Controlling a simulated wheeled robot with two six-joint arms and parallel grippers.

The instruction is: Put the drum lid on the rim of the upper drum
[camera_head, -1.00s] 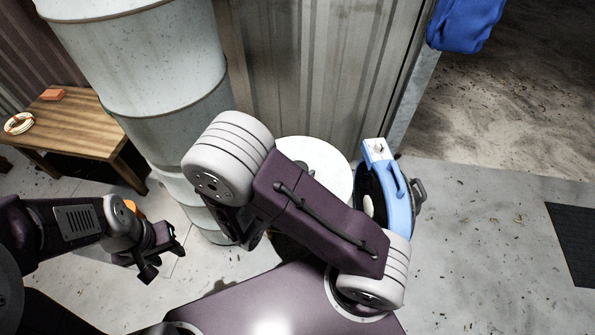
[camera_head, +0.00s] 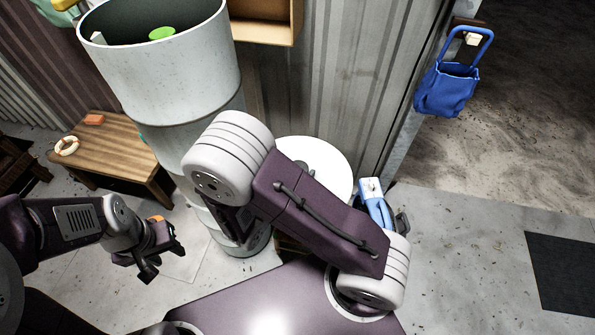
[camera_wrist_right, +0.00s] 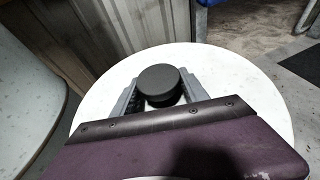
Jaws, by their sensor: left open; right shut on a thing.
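The drum lid (camera_head: 335,170) is a white disc, partly hidden behind my right arm in the head view. In the right wrist view the lid (camera_wrist_right: 240,87) has a round black knob (camera_wrist_right: 160,82). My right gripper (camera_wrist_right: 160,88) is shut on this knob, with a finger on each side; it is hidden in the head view. The upper drum (camera_head: 190,80) is pale grey and open-topped, on a stack at the upper left. Its rim is bare, and the lid is held lower and to its right. My left gripper (camera_head: 164,262) is open and empty at the lower left.
A green thing (camera_head: 161,33) shows inside the upper drum. A wooden shelf (camera_head: 265,30) is on the wall beside it. A wooden bench (camera_head: 130,150) stands left of the stack. A blue bag (camera_head: 446,88) hangs at right; a blue object (camera_head: 372,192) is behind my right arm.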

